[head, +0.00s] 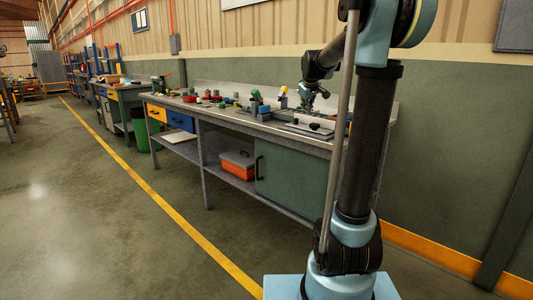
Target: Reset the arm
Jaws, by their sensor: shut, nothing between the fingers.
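My arm rises at the right of the head view, with a black link and light blue joints. It bends at the top and reaches back over the workbench (230,122). My gripper (306,101) shows small and dark above the right part of the bench top. It is shut and holds nothing. Its fingertips are too small to make out clearly, and I cannot tell how far they are from the items below.
Several small parts (205,98) lie along the bench top. A grey fixture plate (305,128) sits below my gripper. An orange toolbox (237,172) stands on the lower shelf. A green bin (139,130) stands past the bench. The floor at left is clear.

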